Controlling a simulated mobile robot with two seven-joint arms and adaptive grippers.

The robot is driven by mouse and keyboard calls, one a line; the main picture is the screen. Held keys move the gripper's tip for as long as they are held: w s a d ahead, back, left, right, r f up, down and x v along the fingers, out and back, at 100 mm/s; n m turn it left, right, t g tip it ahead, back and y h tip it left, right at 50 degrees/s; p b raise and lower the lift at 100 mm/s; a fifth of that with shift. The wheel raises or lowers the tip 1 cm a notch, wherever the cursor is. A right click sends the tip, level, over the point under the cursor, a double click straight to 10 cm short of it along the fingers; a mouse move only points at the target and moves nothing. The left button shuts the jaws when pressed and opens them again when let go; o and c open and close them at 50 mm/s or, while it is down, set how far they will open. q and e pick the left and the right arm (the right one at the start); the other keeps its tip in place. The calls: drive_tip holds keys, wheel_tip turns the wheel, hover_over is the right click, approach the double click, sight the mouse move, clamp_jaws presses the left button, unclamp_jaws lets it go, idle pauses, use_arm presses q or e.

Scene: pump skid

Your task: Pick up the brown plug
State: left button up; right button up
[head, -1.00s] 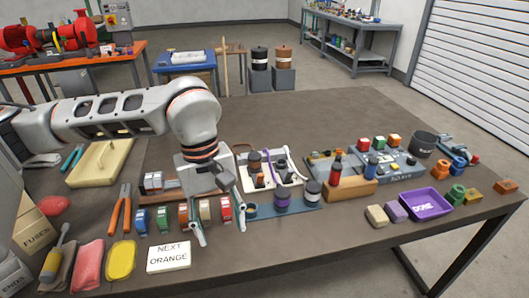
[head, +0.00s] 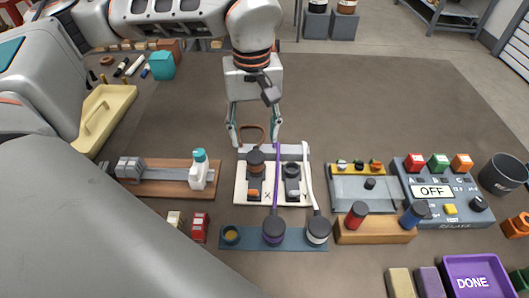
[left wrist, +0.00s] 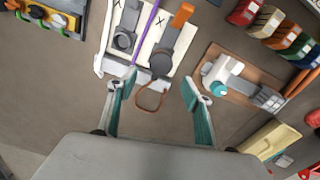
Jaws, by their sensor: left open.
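The brown plug (head: 256,163), dark with a brownish band, stands in the left socket of a white panel (head: 272,203). A brown cord loop rises behind it. In the left wrist view the plug (left wrist: 162,63) sits just beyond the fingertips, with the cord loop (left wrist: 151,99) between the fingers. My left gripper (head: 254,133) is open and empty, at the panel's far edge, its fingers on either side of the loop. It also shows in the left wrist view (left wrist: 155,86). I see no contact with the plug. My right gripper is out of view.
The table behind the panel is mostly clear.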

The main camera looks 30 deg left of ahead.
sight(255, 154)
use_arm(q)
drive_tip(key=f, duration=0.3)
drive_tip(key=f+b, duration=0.1)
drive_tip(key=f, duration=0.3)
drive_tip(key=shift+s+d+f, duration=0.1)
drive_tip(key=shift+s+f, duration=0.1)
drive_tip(key=c, duration=1.3)
